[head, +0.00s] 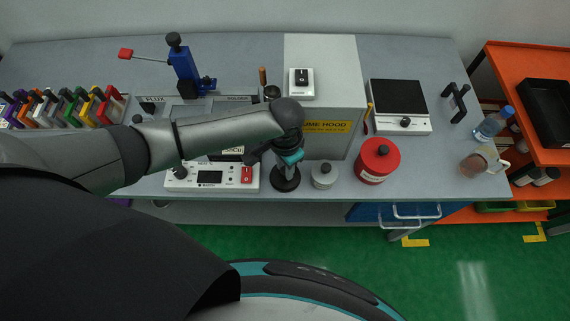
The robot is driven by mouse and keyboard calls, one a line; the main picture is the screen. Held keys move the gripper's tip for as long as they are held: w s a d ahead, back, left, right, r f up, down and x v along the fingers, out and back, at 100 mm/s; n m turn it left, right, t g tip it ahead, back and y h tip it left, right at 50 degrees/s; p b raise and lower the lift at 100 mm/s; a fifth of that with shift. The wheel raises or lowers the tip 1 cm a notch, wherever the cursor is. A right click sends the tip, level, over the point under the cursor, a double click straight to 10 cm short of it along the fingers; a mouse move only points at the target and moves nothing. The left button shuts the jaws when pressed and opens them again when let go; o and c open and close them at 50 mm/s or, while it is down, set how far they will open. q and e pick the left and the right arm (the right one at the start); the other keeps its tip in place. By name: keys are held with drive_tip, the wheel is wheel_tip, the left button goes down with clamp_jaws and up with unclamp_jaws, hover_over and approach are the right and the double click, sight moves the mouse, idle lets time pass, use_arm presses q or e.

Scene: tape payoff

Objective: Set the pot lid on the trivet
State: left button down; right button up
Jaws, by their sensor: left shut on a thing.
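My left gripper (287,164) points down near the front edge of the bench, shut on the upright dark knob of a dark round disc, which looks like the pot lid (286,184). The disc is level at the fingertips; I cannot tell whether it touches the surface below. I cannot make out the trivet; the disc, gripper or arm may hide it. My right gripper is not in view.
A small grey pot (324,179) with a dark knob stands close right of the disc, then a red canister (378,163). A white control box (211,180) is close left. The fume hood (337,142) stands behind. A hot plate (397,102) is farther right.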

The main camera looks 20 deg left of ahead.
use_arm(q)
drive_tip(key=shift+f, duration=0.35)
idle(0.7)
drive_tip(key=c, duration=0.5)
unclamp_jaws()
drive_tip(key=shift+c, duration=0.2)
drive_tip(key=shift+o, duration=0.3)
drive_tip(key=o, duration=0.5)
drive_tip(key=shift+r, duration=0.1)
wheel_tip(320, 180, up, 7)
drive_tip(key=p, duration=0.8)
